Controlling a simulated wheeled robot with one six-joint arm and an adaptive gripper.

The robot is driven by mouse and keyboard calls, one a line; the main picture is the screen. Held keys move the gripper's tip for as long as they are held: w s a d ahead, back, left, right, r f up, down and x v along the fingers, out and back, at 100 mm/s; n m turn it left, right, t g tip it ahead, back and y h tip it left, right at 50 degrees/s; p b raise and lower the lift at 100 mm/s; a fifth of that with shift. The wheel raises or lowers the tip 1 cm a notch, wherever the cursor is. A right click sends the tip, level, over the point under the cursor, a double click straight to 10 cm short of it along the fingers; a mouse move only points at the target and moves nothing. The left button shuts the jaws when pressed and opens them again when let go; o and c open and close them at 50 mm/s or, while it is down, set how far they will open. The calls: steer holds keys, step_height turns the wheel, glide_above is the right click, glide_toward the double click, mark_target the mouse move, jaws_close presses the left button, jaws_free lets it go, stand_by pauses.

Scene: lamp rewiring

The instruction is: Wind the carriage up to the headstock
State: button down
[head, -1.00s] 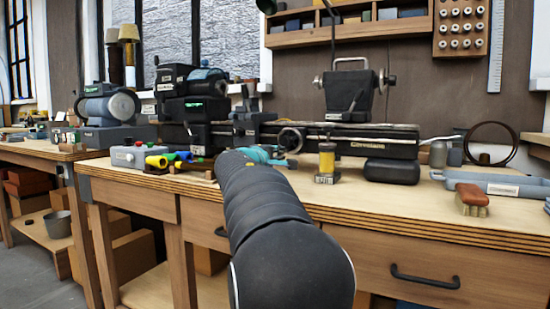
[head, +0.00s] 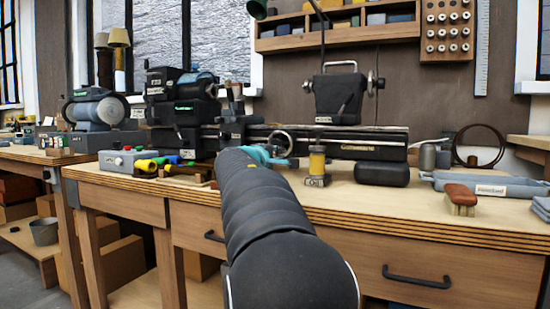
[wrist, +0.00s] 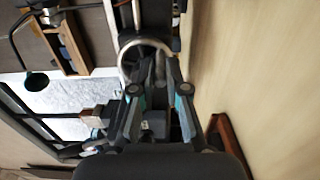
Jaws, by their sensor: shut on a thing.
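The lathe stands on the bench. Its dark headstock (head: 184,108) is at the left end of the bed (head: 350,144). The carriage (head: 236,124), with its tool post on top, sits just right of the headstock with only a small gap showing. A metal handwheel (head: 281,143) stands at the bed's front, right of the carriage; its ring also shows in the wrist view (wrist: 124,62). My gripper (head: 278,158) is at this wheel, shut on it. In the wrist view my gripper's fingers (wrist: 160,92) flank the ring's lower part. The exact contact is hidden.
A brush (head: 461,198) and a grey tray (head: 500,186) lie farther right. A grey control box (head: 127,160) and coloured-handled tools (head: 160,163) lie left. The bench front is clear.

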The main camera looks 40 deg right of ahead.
steer(key=shift+s+a+r+p, duration=0.1)
steer(key=shift+a+r+p, duration=0.15)
steer(key=shift+r, duration=0.45)
steer(key=shift+a+r+p, duration=0.1)
steer(key=shift+r+p, duration=0.1)
steer(key=shift+r, duration=0.45)
steer(key=shift+d+r+p, duration=0.2)
steer(key=shift+r+p, duration=0.25)
steer(key=shift+r, duration=0.2)
steer(key=w, duration=0.1)
steer(key=w+a, duration=0.1)
steer(key=w, duration=0.1)
steer(key=w+a+r+p, duration=0.1)
steer(key=shift+w, duration=0.35)
steer(key=shift+s+d+f+b, duration=0.1)
steer(key=shift+f+b, duration=0.25)
steer(key=shift+b, duration=0.1)
steer(key=shift+s+d+f, duration=0.1)
steer(key=shift+d+f, duration=0.05)
stand_by(0.4)
steer(key=c, duration=1.3)
jaws_free()
steer(key=shift+d+f, duration=0.1)
